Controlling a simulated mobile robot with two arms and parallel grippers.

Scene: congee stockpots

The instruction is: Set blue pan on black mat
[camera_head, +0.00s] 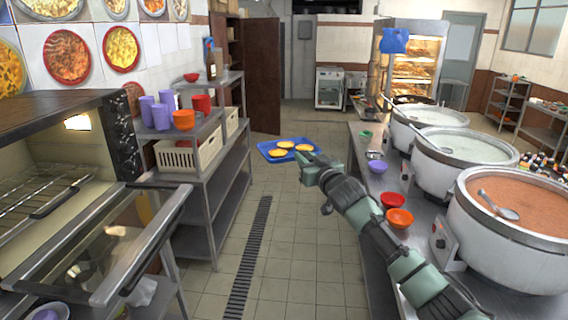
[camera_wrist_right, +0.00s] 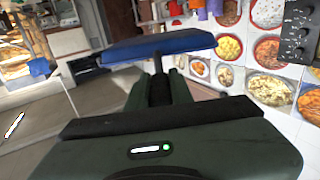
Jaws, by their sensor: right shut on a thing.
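The blue pan (camera_head: 265,147) is a flat blue tray carrying several round yellow-orange pieces. In the head view it is in the middle, over the floor aisle, roughly level. My right gripper (camera_head: 308,160) is shut on its near right edge and holds it in the air. In the right wrist view the blue pan (camera_wrist_right: 160,45) shows edge-on at the tips of my right gripper (camera_wrist_right: 160,75). I cannot make out a black mat in either view. My left gripper is not in view.
On the right, a steel counter (camera_head: 361,140) bears several large stockpots (camera_head: 462,160) and small bowls (camera_head: 394,201). On the left are a steel shelf (camera_head: 201,130) with cups and baskets, and an oven (camera_head: 70,180) with its door open. The tiled aisle (camera_head: 290,260) between is clear.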

